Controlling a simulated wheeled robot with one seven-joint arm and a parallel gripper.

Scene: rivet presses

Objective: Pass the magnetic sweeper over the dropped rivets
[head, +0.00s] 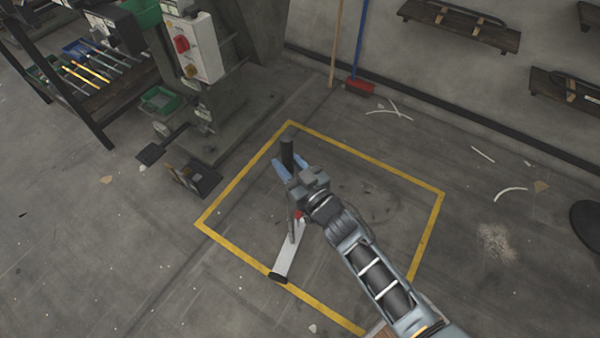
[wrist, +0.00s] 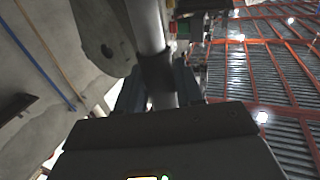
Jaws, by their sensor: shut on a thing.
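The magnetic sweeper has a pale flat head (head: 288,256) with a dark wheel at its near end. The head is at the floor inside the yellow outline, near its front line; I cannot tell whether it touches the floor. Its dark grip (head: 287,152) stands up between the blue fingers of my gripper (head: 283,171). My gripper is shut on the handle; in the wrist view the grey pole (wrist: 147,25) with a dark band passes between the fingers (wrist: 160,88). Part of the handle is hidden behind my gripper. I cannot make out the rivets for certain; only tiny pale specks show on the floor.
A yellow floor outline (head: 366,162) surrounds the sweeper. A tool rack (head: 95,95) is far left. A red broom (head: 359,86) leans on the wall. Pale scraps lie right.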

